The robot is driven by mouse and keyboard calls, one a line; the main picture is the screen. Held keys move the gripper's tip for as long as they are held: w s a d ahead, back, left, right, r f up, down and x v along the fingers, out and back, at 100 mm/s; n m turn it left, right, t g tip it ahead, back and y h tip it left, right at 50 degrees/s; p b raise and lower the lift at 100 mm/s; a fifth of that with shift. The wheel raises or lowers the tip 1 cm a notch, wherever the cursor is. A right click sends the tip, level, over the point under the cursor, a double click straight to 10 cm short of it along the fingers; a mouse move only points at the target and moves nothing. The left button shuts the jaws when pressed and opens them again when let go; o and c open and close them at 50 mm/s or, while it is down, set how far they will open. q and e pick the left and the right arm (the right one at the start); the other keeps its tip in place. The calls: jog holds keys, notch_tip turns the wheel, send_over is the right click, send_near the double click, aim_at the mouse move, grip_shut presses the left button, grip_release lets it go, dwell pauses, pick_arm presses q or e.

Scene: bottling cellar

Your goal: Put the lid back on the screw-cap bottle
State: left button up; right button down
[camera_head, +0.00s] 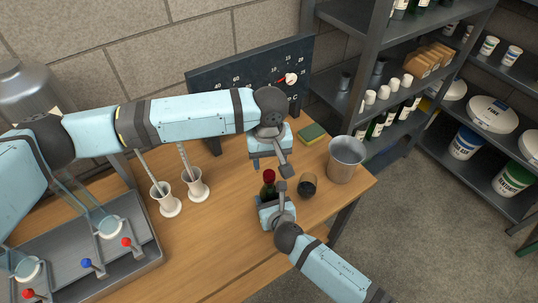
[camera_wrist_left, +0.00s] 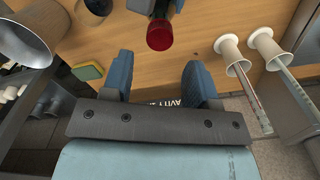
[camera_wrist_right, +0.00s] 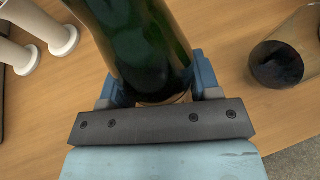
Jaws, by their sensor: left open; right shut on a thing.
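A dark green bottle (camera_wrist_right: 140,45) with a red top (camera_head: 269,175) stands on the wooden table. The red top also shows in the left wrist view (camera_wrist_left: 160,36); I cannot tell whether it is a separate lid or part of the neck. My right gripper (camera_head: 272,196) is shut around the bottle's body, which fills the space between its fingers in the right wrist view. My left gripper (camera_head: 270,164) is open and empty, above and behind the bottle, with the red top beyond its fingers. No loose lid is visible.
A dark tumbler (camera_head: 307,186) stands right of the bottle, with a metal bucket (camera_head: 346,160) beyond it. A sponge (camera_head: 312,133) lies near the back board (camera_head: 235,78). Two white-based cylinders (camera_head: 195,190) stand left. A grey tray (camera_head: 140,225) with valves occupies the left front.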

aim_at(269, 173)
pick_arm(q)
notch_tip(269, 173, up, 3)
jog(key=n, duration=0.5)
jog(key=shift+f, duration=0.15)
jog(key=shift+f, duration=4.05)
jog(key=shift+c, duration=0.2)
jog(key=c, duration=0.9)
jog(key=m, duration=0.6)
jog(key=shift+m, duration=0.3)
